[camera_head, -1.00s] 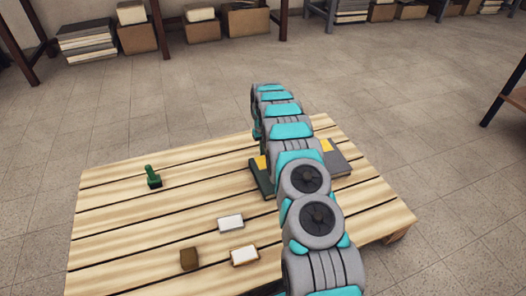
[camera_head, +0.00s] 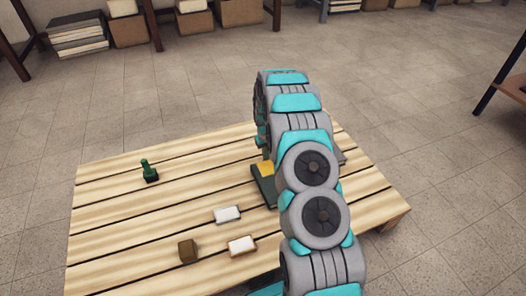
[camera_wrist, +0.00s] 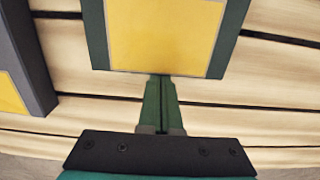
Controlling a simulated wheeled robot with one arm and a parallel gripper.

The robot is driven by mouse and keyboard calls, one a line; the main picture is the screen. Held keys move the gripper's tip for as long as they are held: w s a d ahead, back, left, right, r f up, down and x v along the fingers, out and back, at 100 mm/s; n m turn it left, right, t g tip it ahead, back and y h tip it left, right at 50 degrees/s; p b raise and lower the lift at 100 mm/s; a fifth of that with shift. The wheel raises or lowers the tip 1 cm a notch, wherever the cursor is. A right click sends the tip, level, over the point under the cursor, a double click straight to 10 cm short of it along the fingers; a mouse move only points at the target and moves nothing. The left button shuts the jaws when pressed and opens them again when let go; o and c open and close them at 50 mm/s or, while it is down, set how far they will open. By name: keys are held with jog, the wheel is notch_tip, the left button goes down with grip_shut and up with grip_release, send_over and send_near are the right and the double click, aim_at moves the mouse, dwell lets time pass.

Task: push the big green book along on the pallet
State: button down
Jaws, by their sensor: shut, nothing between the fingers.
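The big green book (camera_wrist: 232,40) has a yellow panel on its cover and lies on the pallet. In the head view only its left part (camera_head: 265,186) shows, as my arm hides the rest. My gripper (camera_wrist: 161,82) is shut and empty in the wrist view, its green fingertips at the book's near edge. I cannot tell whether they touch it. In the head view my arm hides the fingers. The wooden pallet (camera_head: 130,220) has pale slats with dark gaps.
A grey book with a yellow panel (camera_wrist: 32,60) lies left of the green one in the wrist view. Two small white-topped blocks (camera_head: 228,214) (camera_head: 242,245), a brown block (camera_head: 188,250) and a green stamp-like piece (camera_head: 150,171) stand on the pallet's left half. Bare slats lie between them.

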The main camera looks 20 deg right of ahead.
jog(key=s+p, duration=0.1)
jog(key=s, duration=1.5)
jog(key=shift+a, duration=0.1)
jog(key=shift+r, duration=0.1)
notch_tip(320, 180, up, 7)
jog(key=shift+f, duration=0.1)
jog(key=shift+a+r, duration=0.1)
jog(key=shift+r, duration=0.65)
jog(key=s+a+r+p, duration=0.2)
jog(key=s+a+r, duration=0.3)
jog(key=r, duration=0.4)
jog(key=s+a+r+g+p, duration=0.1)
jog(key=s+a+r, duration=0.2)
jog(key=s+r, duration=0.45)
jog(key=s+a+r+p, duration=0.2)
jog(key=s+a+r, duration=0.3)
jog(key=r, duration=0.5)
jog(key=s+a+r+p, duration=0.1)
jog(key=s+r, duration=0.1)
jog(key=s, duration=0.5)
jog(key=s+r+p, duration=0.1)
jog(key=s+r, duration=0.2)
jog(key=s, duration=0.4)
jog(key=shift+a+r+g, duration=0.3)
jog(key=shift+a+g, duration=0.05)
jog(key=shift+g, duration=0.05)
